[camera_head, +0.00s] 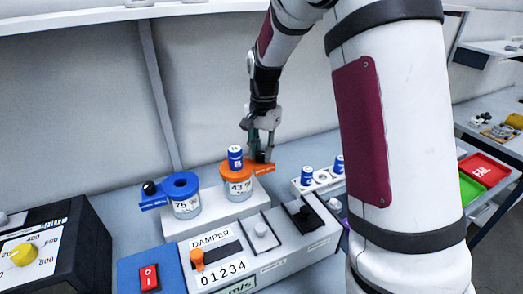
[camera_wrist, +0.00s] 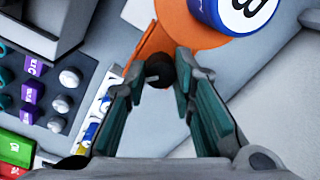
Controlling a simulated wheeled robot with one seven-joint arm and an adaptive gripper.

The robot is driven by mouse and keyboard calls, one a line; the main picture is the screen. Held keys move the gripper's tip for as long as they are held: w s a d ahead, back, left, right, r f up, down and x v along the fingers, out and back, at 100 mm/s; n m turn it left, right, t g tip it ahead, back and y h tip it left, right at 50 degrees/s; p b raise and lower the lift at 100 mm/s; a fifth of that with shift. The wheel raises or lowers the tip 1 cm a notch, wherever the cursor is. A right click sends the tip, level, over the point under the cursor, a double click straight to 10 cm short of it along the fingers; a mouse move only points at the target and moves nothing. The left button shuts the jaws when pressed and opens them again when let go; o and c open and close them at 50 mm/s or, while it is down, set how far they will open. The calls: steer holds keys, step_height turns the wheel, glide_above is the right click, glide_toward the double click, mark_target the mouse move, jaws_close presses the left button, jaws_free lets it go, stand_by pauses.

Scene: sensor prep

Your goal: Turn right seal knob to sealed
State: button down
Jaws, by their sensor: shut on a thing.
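The right seal is an orange lid (camera_head: 236,169) with a lever arm pointing right, on a jar marked 43. Its orange surface also shows at the top of the wrist view (camera_wrist: 186,28). A blue-capped vial (camera_head: 235,152) stands in its centre. My gripper (camera_head: 261,150) is at the lever's outer part. In the wrist view its fingers (camera_wrist: 160,78) stand on either side of a dark round knob (camera_wrist: 161,74) on the lever and are shut on it. In the head view the knob is mostly hidden by my fingers.
A jar with a blue lid (camera_head: 181,186) and black knob (camera_head: 149,187) stands at left. In front is a grey panel with a damper slider (camera_head: 197,258) and red switch (camera_head: 149,278). A rack with blue-capped vials (camera_head: 307,176) is close at right. A black dial box (camera_head: 60,250) stands far left.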

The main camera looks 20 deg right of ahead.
mark_target(263, 154)
steer(key=shift+w, duration=0.1)
stand_by(0.5)
steer(key=c, duration=1.3)
jaws_free()
steer(key=shift+c, duration=0.2)
step_height(263, 154, up, 12)
steer(key=shift+s+d, duration=0.15)
steer(key=shift+s, duration=0.1)
